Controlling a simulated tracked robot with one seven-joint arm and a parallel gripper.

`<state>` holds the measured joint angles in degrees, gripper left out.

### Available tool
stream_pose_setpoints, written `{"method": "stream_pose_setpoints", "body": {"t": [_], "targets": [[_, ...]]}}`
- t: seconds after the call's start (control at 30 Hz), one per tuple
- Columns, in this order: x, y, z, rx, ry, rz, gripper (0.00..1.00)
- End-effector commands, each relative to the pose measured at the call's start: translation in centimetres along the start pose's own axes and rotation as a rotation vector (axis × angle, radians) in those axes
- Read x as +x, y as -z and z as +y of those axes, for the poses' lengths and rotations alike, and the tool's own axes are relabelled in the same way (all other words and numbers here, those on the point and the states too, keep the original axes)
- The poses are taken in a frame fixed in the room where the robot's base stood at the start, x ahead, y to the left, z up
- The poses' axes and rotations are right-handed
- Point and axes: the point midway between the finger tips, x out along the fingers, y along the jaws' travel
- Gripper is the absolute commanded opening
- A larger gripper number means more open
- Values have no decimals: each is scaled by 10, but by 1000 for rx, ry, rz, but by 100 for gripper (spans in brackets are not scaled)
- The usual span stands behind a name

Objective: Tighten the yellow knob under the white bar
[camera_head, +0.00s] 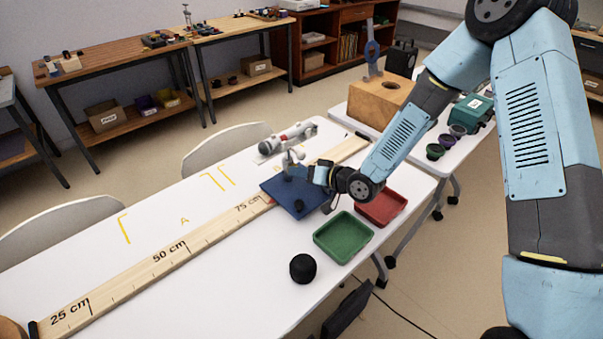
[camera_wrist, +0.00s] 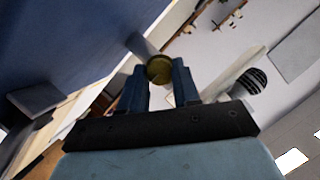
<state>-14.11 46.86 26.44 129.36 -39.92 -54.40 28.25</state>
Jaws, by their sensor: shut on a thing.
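The yellow knob (camera_wrist: 159,70) shows in the wrist view between the two blue fingers of my gripper (camera_wrist: 159,82), which is shut on it. A short pale grey rod (camera_wrist: 140,46) runs up and left from behind the knob; I cannot tell whether it is the white bar. In the head view my gripper (camera_head: 318,173) is at the right side of a white and grey device with a red band (camera_head: 287,139), above the blue board (camera_head: 282,193). The knob cannot be made out in the head view.
A long wooden ruler (camera_head: 165,256) lies along the white table (camera_head: 150,215). A green tray (camera_head: 343,254), a red tray (camera_head: 398,205) and a black round object (camera_head: 303,267) are near the right edge. A wooden box (camera_head: 362,107) stands behind. The left tabletop is mostly clear.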

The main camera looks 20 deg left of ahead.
Motion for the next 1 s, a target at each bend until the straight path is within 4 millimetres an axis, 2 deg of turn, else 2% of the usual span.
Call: {"method": "stream_pose_setpoints", "body": {"t": [0.3, 0.33, 0.57, 0.87, 1.0], "targets": [[-1, 0, 2, 2, -5, -1, 1], [-1, 0, 2, 2, -5, -1, 34], [0, 0, 1, 1, -2, -1, 56], [-2, 0, 0, 0, -1, -1, 57], [-14, 0, 0, 1, -2, -1, 57]]}}
